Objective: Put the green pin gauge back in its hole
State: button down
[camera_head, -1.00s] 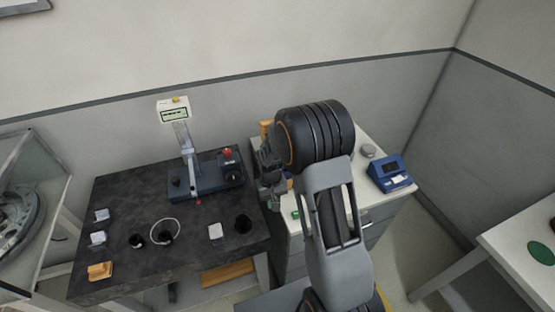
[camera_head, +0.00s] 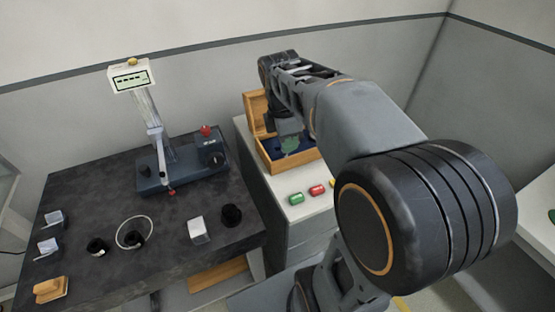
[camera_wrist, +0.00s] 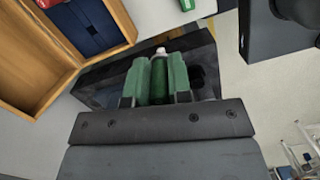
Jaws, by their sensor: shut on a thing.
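The green pin gauge (camera_wrist: 160,80) is a dark green cylinder with a pale tip, upright in the wrist view between the green pads of my gripper (camera_wrist: 158,78). My gripper is shut on it. In the head view my gripper (camera_head: 290,143) shows as green pads below a dark wrist, over the open wooden box (camera_head: 270,152); the gauge cannot be told apart there. The box has a dark blue lining and a raised lid, and also shows at the upper left in the wrist view (camera_wrist: 62,65). The hole itself is not clearly visible. I cannot tell the gap between gauge and lining.
Small green (camera_head: 296,199) and red (camera_head: 317,190) pieces lie on the white cabinet top in front of the box. The dark table (camera_head: 100,210) at left bears a stand with a display (camera_head: 130,79), black cups and small blocks. My arm covers the cabinet's right part.

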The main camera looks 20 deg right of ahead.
jog(key=shift+s+r, duration=0.1)
jog(key=w+d+f, duration=0.1)
jog(key=w+f, duration=0.1)
jog(key=w, duration=0.2)
jog(key=w+d+f+p, duration=0.1)
jog(key=w+f, duration=0.2)
jog(key=w, duration=0.1)
jog(key=w+d+f, duration=0.1)
jog(key=w+f, duration=0.1)
jog(key=w, duration=0.1)
jog(key=shift+w+d+f, duration=0.15)
jog(key=shift+w+f, duration=0.25)
jog(key=shift+w+d+f, duration=0.15)
jog(key=shift+w+f, duration=0.3)
jog(key=shift+f, duration=0.1)
jog(key=f, duration=0.1)
jog(key=w+f+p, duration=0.1)
jog(key=f, duration=0.1)
jog(key=shift+d, duration=0.1)
jog(key=shift+f, duration=0.35)
jog(key=shift+s+f, duration=0.1)
jog(key=shift+f, duration=0.05)
